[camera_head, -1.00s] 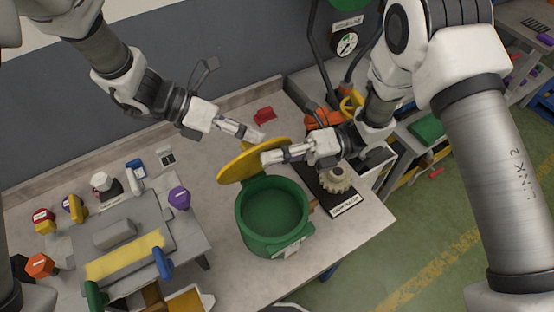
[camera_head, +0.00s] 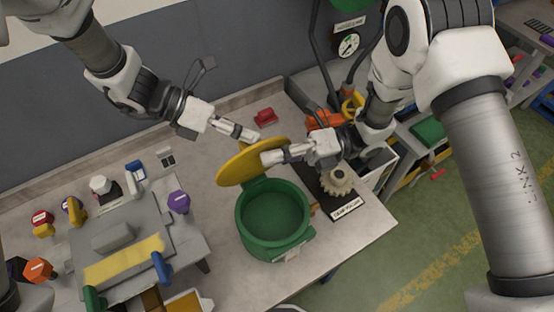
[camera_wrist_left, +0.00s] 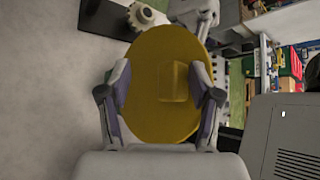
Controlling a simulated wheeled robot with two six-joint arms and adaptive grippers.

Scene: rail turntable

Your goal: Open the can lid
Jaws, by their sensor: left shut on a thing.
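The green can (camera_head: 272,232) stands upright on the bench with its mouth open, and I see its empty-looking green inside. The round yellow lid (camera_head: 240,165) is raised and tilted up at the can's far rim. My left gripper (camera_head: 256,137) is at the lid's upper far side and is shut on the lid; in the left wrist view the lid (camera_wrist_left: 165,110) with its square raised part lies between the fingers (camera_wrist_left: 162,95). My right gripper (camera_head: 268,157) is at the lid's right edge, fingertips close together; whether they grip it is unclear.
A cream gear (camera_head: 337,180) on a black mat lies right of the can. A small red object (camera_head: 265,116) lies behind the lid. A grey fixture (camera_head: 115,235) with coloured knobs fills the left. The bench's front edge is close to the can.

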